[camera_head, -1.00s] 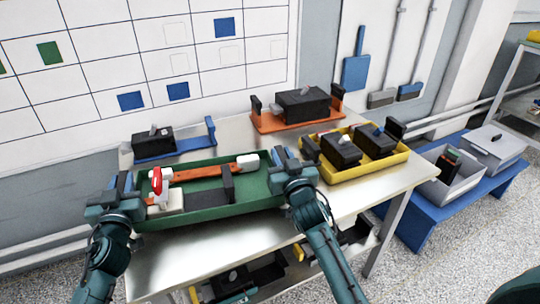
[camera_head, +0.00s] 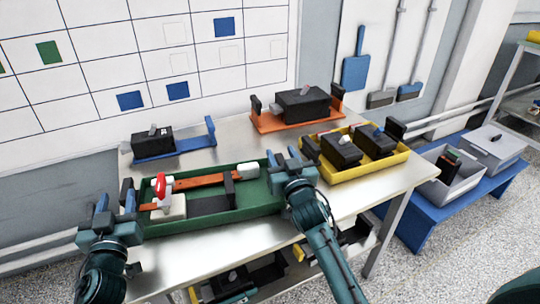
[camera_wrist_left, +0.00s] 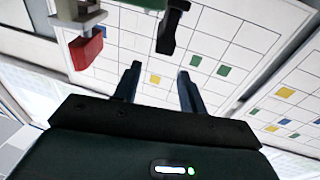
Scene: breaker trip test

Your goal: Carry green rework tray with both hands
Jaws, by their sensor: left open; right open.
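The green rework tray (camera_head: 205,222) sits on the metal table. My left gripper (camera_head: 115,202) is open just off the tray's left end, beside a black end handle (camera_head: 126,187). In the left wrist view its open fingers (camera_wrist_left: 158,85) have nothing between them; a black upright part (camera_wrist_left: 170,30) and a red part (camera_wrist_left: 86,50) show beyond. My right gripper (camera_head: 284,160) is open at the tray's right end, hiding that end; contact is unclear.
A yellow tray (camera_head: 365,172) with black devices stands close right of my right gripper. A blue holder (camera_head: 180,148) and an orange holder (camera_head: 268,124) stand behind. A blue bench (camera_head: 430,215) with grey bins is at right. The table's front strip (camera_head: 220,250) is clear.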

